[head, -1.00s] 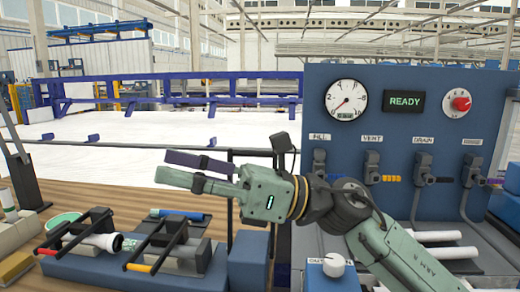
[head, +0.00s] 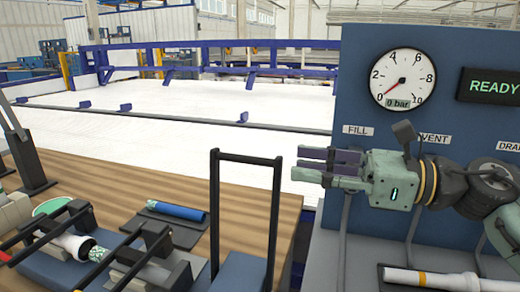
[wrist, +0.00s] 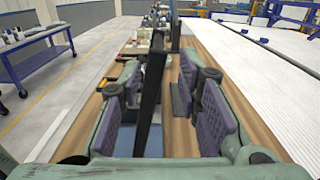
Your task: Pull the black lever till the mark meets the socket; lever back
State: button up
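The black lever (head: 246,158) is an upright U-shaped frame on the blue bench unit, near the bench's right end. My gripper (head: 312,165) is right of the lever in the head view, fingers pointing left, open and apart from it. In the wrist view the lever's dark post (wrist: 150,95) shows between my spread purple-padded fingers (wrist: 165,118); its depth relative to the fingertips is hard to tell. A white pipe (head: 72,243) with a green-patterned end (head: 97,253) lies in black clamps at lower left. I cannot make out the mark or the socket clearly.
The blue panel (head: 370,125) on the right carries a gauge (head: 403,80) at about 0 bar and a READY display (head: 492,87). A blue cylinder (head: 177,210) lies on a dark mat. Bare wood lies left of the lever.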

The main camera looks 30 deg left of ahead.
jog(key=p, duration=0.3)
send_near(218, 155)
jog(key=x, duration=0.4)
jog(key=shift+w+a+f, duration=0.1)
jog(key=shift+a, duration=0.2)
jog(key=shift+a+f, duration=0.1)
jog(key=shift+a, duration=0.4)
jog(key=shift+c, duration=0.6)
grip_shut()
